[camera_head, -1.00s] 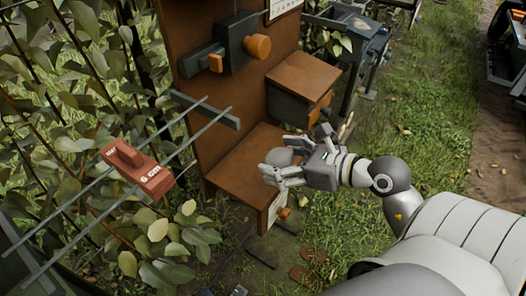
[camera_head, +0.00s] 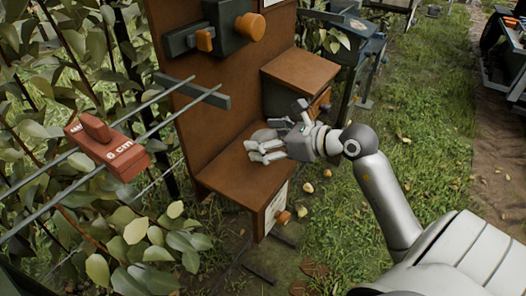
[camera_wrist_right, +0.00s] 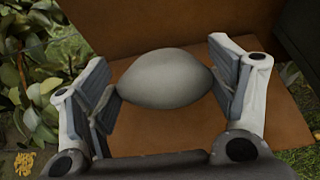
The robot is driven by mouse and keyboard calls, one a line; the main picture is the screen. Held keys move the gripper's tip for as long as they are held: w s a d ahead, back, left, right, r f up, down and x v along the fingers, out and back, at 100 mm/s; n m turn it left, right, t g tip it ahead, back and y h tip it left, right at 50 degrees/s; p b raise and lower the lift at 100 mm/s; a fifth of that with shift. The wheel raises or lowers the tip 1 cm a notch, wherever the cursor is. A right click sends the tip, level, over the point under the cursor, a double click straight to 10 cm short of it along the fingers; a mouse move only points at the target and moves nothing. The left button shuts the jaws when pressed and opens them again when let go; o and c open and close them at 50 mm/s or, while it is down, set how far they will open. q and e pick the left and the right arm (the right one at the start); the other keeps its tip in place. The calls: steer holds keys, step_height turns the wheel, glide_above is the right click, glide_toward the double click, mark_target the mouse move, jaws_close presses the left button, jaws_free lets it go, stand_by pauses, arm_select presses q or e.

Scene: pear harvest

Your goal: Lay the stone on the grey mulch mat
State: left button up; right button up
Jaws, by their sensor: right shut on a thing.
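A smooth grey rounded stone (camera_wrist_right: 167,78) is held between the two fingers of my right gripper (camera_wrist_right: 168,85) in the right wrist view. In the head view the stone (camera_head: 264,135) shows partly behind the fingers of this gripper (camera_head: 262,147), over the brown wooden shelf (camera_head: 228,178). The wrist view shows the brown wood (camera_wrist_right: 170,135) behind and below the stone. I cannot tell whether the stone touches it. I cannot make out a grey mulch mat in either view. My left gripper is not in view.
A tall brown board (camera_head: 178,95) rises behind the shelf, with a dark clamp and orange knob (camera_head: 249,27). A brown-topped box (camera_head: 300,72) stands right of the shelf. Two metal rails carry a red "6 cm" block (camera_head: 107,150) at left. Grass (camera_head: 425,150) lies at right.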

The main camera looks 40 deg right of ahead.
steer(key=w+f, duration=0.1)
steer(key=w+d+f, duration=0.1)
steer(key=f, duration=0.1)
steer(key=shift+w+f, duration=0.15)
steer(key=shift+w, duration=0.2)
steer(key=shift+w+f, duration=0.1)
steer(key=shift+f, duration=1.55)
steer(key=shift+f, duration=0.1)
steer(key=o, duration=0.8)
steer(key=shift+f, duration=0.15)
steer(key=o, duration=0.4)
steer(key=shift+o, duration=0.2)
